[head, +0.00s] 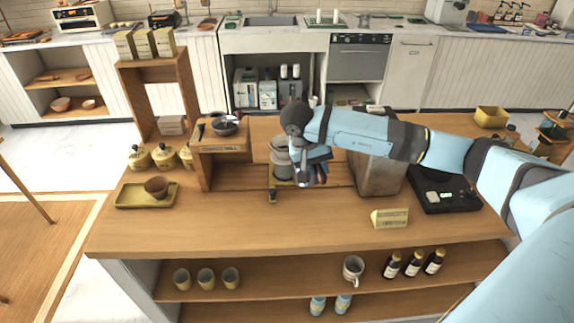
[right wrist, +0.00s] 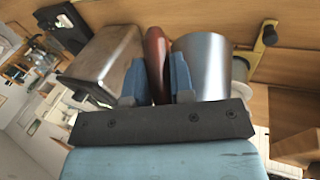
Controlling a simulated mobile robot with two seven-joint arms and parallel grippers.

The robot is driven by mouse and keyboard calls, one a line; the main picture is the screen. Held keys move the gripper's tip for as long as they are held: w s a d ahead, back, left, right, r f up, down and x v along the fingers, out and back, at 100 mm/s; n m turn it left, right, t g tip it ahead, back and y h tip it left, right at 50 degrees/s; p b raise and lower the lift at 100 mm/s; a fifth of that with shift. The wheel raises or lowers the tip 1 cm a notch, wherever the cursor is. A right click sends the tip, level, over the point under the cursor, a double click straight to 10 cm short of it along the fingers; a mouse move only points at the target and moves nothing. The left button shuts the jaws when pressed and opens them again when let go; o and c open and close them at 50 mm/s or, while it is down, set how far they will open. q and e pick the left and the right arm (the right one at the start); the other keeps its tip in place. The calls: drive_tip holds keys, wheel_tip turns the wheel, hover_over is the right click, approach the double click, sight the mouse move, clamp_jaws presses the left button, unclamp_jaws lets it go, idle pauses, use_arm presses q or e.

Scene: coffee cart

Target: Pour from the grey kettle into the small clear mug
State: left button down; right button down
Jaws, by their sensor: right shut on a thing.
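My right gripper (head: 314,176) reaches over the middle of the wooden counter from the right. In the right wrist view its two blue fingers (right wrist: 158,82) are shut on a brown handle (right wrist: 155,50). The handle stands beside a smooth grey metal body (right wrist: 205,62), which looks like the grey kettle. In the head view the grey kettle (head: 280,160) shows just left of the gripper, partly hidden by it. I cannot tell whether its base touches the counter. I cannot make out the small clear mug in either view. My left gripper is not in view.
A metal box (head: 378,174) stands right of the gripper, also in the right wrist view (right wrist: 108,62). A wooden shelf unit (head: 203,165) stands to the left. A tray (head: 132,197) holds a brown bowl. A black scale (head: 442,190) is at right. The front counter is mostly clear.

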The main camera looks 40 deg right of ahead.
drive_tip(key=shift+r, duration=0.1)
idle(0.3)
drive_tip(key=shift+w+r+g+p, duration=0.1)
drive_tip(key=shift+r+g+p, duration=0.2)
drive_tip(key=shift+r, duration=0.1)
idle(0.4)
drive_tip(key=shift+w+r+p, duration=0.1)
drive_tip(key=shift+r+p, duration=0.25)
drive_tip(key=shift+r, duration=0.1)
drive_tip(key=shift+r+g+p, duration=0.3)
drive_tip(key=shift+r+p, duration=0.05)
drive_tip(key=shift+p, duration=0.15)
drive_tip(key=shift+w, duration=0.1)
drive_tip(key=shift+r, duration=0.1)
idle(0.5)
